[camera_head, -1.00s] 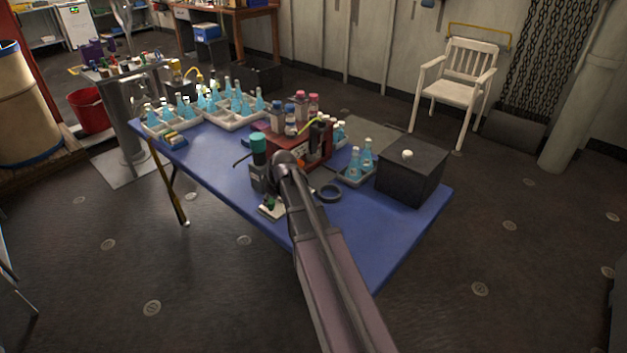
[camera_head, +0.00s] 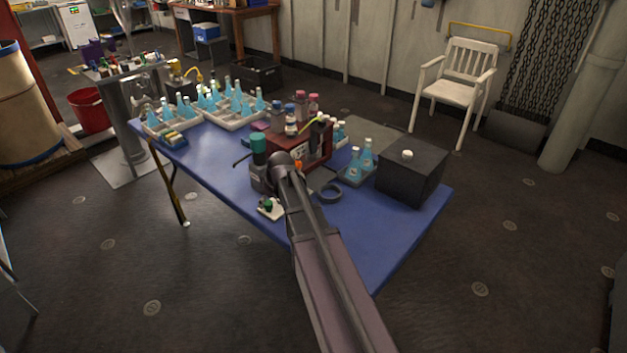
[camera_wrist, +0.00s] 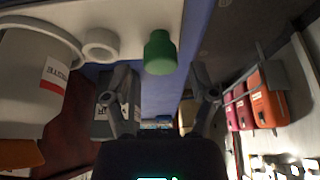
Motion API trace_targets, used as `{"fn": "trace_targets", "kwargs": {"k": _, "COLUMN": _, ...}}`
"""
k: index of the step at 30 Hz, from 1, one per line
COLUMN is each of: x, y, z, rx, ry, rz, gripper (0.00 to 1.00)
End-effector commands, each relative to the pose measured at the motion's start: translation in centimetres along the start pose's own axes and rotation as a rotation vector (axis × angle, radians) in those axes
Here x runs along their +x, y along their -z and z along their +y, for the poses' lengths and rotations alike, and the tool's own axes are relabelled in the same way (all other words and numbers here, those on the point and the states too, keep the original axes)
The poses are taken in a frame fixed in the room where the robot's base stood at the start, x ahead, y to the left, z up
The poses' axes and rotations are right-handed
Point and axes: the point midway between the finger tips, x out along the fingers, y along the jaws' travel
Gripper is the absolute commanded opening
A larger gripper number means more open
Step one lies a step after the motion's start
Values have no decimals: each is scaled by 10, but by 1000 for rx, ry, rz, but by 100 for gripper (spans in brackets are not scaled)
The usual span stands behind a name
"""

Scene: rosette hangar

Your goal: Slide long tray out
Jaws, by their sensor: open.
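My gripper (camera_wrist: 160,92) is open in the wrist view, with its two dark fingers spread apart. A grey labelled block (camera_wrist: 118,108) shows behind the left finger; I cannot tell how near it is. A green cap (camera_wrist: 160,53) shows above the gap. In the head view my arm hides the gripper, and its end is beside the dark red box (camera_head: 312,150) on the blue table (camera_head: 215,160). Two white trays with blue flasks, one left (camera_head: 153,130) and one farther back (camera_head: 245,125), stand at the table's far left. I cannot tell which is the long tray.
A small grey tray (camera_head: 357,182) with blue flasks stands right of the red box. A green-capped bottle (camera_head: 258,150) stands left of my arm. The table's front right is clear.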

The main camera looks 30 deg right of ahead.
Motion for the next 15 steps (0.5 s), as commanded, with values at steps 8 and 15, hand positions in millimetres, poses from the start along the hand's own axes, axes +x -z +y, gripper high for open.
{"fn": "trace_targets", "kwargs": {"k": 8, "x": -1, "y": 0, "z": 0, "rx": 0, "ry": 0, "rz": 0, "gripper": 74}}
{"fn": "trace_targets", "kwargs": {"k": 15, "x": -12, "y": 5, "z": 0, "rx": 0, "ry": 0, "rz": 0, "gripper": 74}}
